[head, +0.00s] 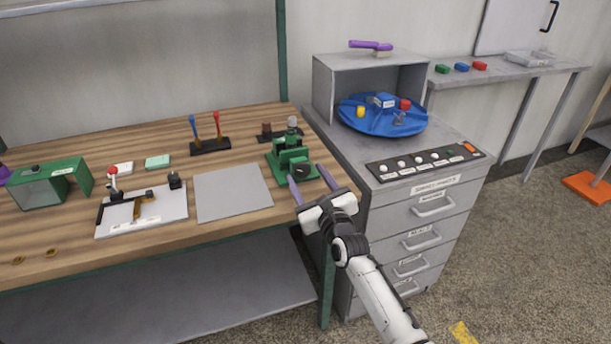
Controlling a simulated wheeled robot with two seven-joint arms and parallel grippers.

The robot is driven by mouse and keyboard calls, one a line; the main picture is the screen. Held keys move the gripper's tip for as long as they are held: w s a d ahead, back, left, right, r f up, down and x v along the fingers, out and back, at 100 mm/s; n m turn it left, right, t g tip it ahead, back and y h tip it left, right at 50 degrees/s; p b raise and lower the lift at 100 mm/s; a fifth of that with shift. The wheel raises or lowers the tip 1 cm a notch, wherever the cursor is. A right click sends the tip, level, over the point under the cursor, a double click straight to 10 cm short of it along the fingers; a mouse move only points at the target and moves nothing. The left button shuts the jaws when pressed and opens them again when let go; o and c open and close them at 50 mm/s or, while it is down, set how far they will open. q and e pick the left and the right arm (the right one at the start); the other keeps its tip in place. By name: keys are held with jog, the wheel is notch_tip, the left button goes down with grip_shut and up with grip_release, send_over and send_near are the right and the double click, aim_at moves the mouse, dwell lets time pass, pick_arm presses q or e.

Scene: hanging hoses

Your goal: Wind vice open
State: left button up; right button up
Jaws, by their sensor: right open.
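The green vice (290,160) stands near the right end of the wooden bench. My left gripper is not in view.
A grey plate (232,192) lies left of the vice. A lever stand (210,146) with blue and red handles is behind it. A grey drawer cabinet (418,215) stands close on the right, bearing a blue turntable (381,121) and a button panel (424,162).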

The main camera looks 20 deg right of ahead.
jog(key=shift+w, duration=0.8)
jog(key=shift+c, duration=0.2)
jog(key=c, duration=1)
jog(key=shift+n, duration=0.3)
